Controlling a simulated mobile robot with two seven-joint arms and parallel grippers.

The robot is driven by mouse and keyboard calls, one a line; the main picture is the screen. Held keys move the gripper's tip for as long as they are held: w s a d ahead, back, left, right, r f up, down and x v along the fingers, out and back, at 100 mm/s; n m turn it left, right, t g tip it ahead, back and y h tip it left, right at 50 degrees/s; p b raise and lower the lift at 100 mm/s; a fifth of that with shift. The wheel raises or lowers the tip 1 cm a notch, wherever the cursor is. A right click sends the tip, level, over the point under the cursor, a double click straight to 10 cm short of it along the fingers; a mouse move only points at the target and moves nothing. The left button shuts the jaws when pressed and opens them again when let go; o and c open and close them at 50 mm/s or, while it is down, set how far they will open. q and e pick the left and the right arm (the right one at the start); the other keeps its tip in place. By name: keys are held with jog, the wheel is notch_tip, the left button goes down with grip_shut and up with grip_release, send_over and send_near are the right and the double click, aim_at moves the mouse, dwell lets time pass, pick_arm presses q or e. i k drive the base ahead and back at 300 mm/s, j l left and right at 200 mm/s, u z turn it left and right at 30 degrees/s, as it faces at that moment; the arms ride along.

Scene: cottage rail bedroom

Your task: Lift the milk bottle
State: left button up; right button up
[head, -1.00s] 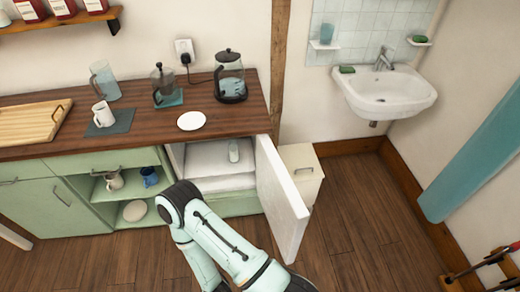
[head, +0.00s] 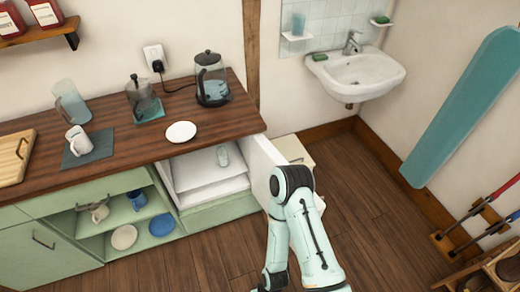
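A small pale, translucent bottle (head: 223,156), which looks like the milk bottle, stands inside the open white-lined cabinet (head: 190,173) under the counter, towards its right side. The cabinet door (head: 262,158) is swung open to the right, partly hidden by my arm. One of my arms reaches up from the bottom of the head view, in front of the door and right of the bottle. Its gripper cannot be made out, and no second gripper shows. Nothing is seen touching the bottle.
Open shelves left of the cabinet hold a blue mug (head: 137,200) and plates. A cream bin (head: 296,150) stands behind the door.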

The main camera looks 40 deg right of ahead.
aim_at(222, 152)
jog(key=i+z, duration=0.1)
jog(key=z, duration=0.3)
jog(key=i+z, duration=0.15)
jog(key=z, duration=0.25)
jog(key=i+j+z, duration=0.1)
jog(key=z, duration=0.3)
jog(key=i+j+z, duration=0.1)
jog(key=z, duration=0.35)
jog(key=i+j+z, duration=0.15)
jog(key=z, duration=0.15)
jog(key=i+j+z, duration=0.1)
jog(key=z, duration=0.15)
jog(key=j, duration=0.1)
